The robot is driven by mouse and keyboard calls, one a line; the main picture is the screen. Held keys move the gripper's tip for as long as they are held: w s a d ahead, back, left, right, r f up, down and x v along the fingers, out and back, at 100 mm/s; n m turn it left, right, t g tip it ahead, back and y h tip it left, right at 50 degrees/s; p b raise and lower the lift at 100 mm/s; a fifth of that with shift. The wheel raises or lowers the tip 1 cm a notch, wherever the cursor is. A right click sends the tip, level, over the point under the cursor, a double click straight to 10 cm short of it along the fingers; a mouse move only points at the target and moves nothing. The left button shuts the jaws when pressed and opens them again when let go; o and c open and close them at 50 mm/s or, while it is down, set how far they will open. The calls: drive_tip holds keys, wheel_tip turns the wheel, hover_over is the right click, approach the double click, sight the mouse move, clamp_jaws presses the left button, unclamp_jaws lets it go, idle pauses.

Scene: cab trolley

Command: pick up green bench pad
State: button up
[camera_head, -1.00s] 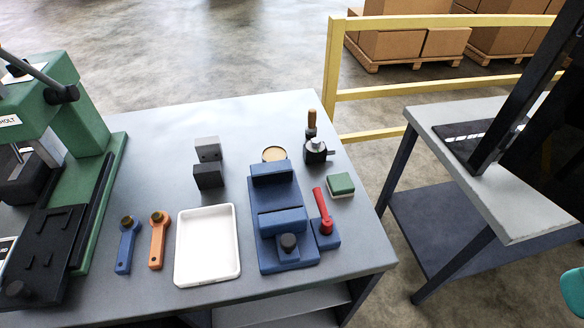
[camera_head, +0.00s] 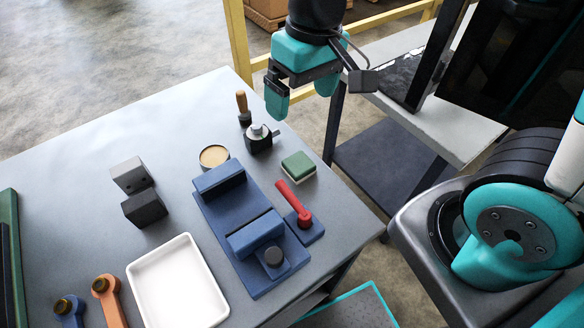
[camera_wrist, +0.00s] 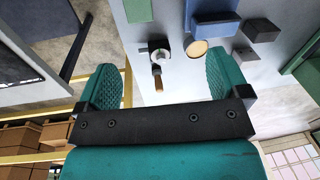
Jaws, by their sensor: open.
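The green bench pad (camera_head: 298,165) is a small block with a green top and a pale lower layer. It lies flat on the grey table near its right edge, beside the red-handled clamp. My gripper (camera_head: 301,103) hangs above and behind the pad, apart from it, past the table's right edge. Its teal fingers are spread with nothing between them. In the wrist view the pad (camera_wrist: 138,11) is at the top edge, partly cut off, beyond my open gripper (camera_wrist: 165,72).
A blue vise (camera_head: 225,190) and the red lever (camera_head: 293,202) stand left of and in front of the pad. A white tray (camera_head: 178,285) lies front left.

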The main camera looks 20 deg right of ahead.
drive_tip(key=w+d+f+m+h, duration=0.1)
drive_tip(key=w+f, duration=0.3)
drive_tip(key=f, duration=0.2)
hover_over(297, 161)
wheel_tip(297, 161, down, 10)
drive_tip(key=shift+f, duration=0.25)
drive_tip(key=shift+f+p, duration=0.85)
drive_tip(key=shift+f, duration=2.05)
drive_tip(key=c, duration=1)
